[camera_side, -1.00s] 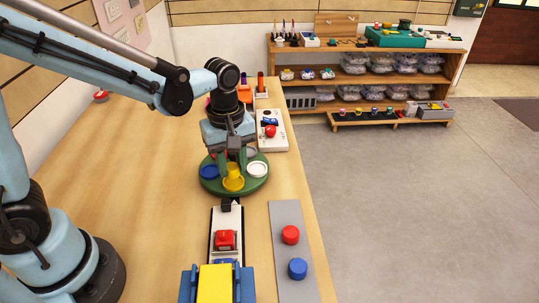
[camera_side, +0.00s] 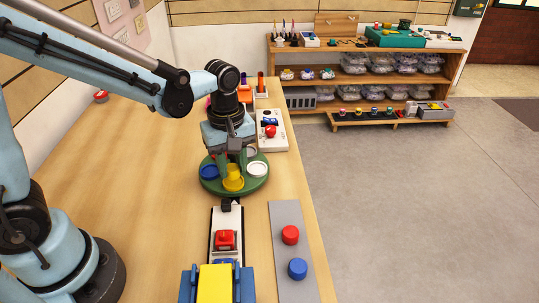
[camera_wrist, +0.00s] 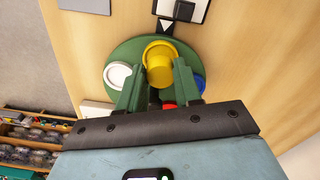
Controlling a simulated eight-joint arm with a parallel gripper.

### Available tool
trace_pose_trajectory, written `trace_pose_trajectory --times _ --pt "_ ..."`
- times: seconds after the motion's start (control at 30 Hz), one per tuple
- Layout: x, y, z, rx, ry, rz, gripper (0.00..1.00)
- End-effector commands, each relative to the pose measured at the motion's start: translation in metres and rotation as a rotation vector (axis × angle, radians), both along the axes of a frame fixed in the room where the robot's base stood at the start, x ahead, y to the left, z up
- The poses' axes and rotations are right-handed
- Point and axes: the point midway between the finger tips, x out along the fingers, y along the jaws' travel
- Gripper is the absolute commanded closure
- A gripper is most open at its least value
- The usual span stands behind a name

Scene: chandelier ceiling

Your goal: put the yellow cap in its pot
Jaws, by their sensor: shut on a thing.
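The yellow cap (camera_side: 234,171) is upright in my gripper (camera_wrist: 158,86), over the yellow pot (camera_side: 233,185) at the near edge of a round green plate (camera_side: 205,186). The wrist view shows the yellow cap (camera_wrist: 160,70) between my two green fingers, with yellow rim around it. My gripper is shut on the cap. I cannot tell whether the cap is seated in the pot or just above it. The fingers partly hide the plate's middle.
The plate also carries a blue pot (camera_side: 209,171), a white pot (camera_side: 257,169) and a partly hidden red one (camera_wrist: 169,105). A red cap (camera_side: 290,234) and blue cap (camera_side: 298,268) stand on a grey strip. A track with a red block (camera_side: 225,240) lies in front.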

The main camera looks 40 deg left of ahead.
Motion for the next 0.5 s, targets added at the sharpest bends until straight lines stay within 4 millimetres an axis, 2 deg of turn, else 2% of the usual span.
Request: trace_pose_trajectory --times 0.5 --pt "-0.0001 0.0001 -0.0087 0.000 0.000 0.000 0.94"
